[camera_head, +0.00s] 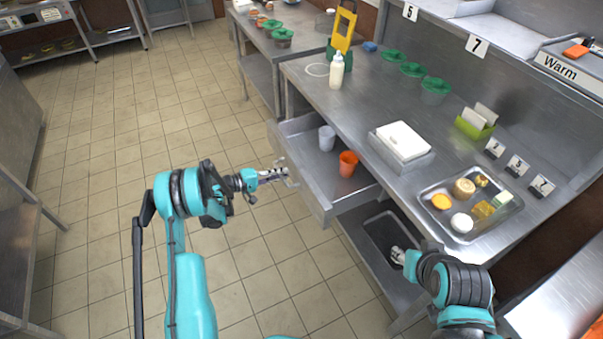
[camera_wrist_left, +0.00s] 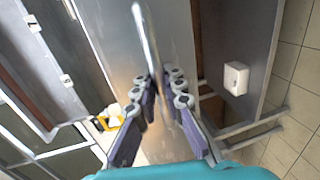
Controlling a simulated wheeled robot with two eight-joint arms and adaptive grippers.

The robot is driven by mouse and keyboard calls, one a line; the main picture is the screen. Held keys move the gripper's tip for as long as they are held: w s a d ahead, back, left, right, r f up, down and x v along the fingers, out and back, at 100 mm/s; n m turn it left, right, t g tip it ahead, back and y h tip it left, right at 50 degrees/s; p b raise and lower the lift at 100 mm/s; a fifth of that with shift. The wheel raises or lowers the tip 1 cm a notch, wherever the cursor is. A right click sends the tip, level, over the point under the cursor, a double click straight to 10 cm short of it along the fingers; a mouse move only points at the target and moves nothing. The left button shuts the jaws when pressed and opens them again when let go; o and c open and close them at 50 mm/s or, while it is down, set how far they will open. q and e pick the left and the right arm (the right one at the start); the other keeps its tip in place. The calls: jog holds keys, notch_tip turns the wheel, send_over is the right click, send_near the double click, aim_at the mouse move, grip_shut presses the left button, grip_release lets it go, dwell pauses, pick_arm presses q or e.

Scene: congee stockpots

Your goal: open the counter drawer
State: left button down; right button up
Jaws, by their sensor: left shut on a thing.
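The counter drawer (camera_head: 325,178) is pulled out from under the steel counter. A grey cup (camera_head: 327,138) and an orange cup (camera_head: 348,164) stand inside it. My left gripper (camera_head: 288,173) is at the outside of the drawer front, shut on the drawer handle. In the left wrist view, the fingers (camera_wrist_left: 160,112) close around the bar-like handle (camera_wrist_left: 148,50) along the steel front. My right gripper (camera_head: 398,256) is low, beside the counter's lower shelf, mostly hidden by its own wrist, so its jaws are unclear.
The counter (camera_head: 370,100) carries a white box (camera_head: 403,140), a metal tray (camera_head: 440,220) of food, green-lidded containers (camera_head: 412,70) and a white bottle (camera_head: 337,70). A dark tray (camera_head: 385,235) lies on the lower shelf. The tiled floor (camera_head: 110,160) left of the drawer is clear.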

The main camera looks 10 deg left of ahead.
pick_arm(q)
jog(key=f+v, duration=0.1)
jog(key=v, duration=0.6)
jog(key=shift+s+a+f, duration=0.25)
jog(key=shift+s+a, duration=0.1)
jog(key=shift+a, duration=0.1)
jog(key=c, duration=1.6)
grip_release()
jog(key=shift+a, duration=0.1)
jog(key=v, duration=1.1)
jog(key=shift+s+a+r, duration=0.1)
jog(key=shift+s+a, duration=0.1)
jog(key=shift+a, duration=0.15)
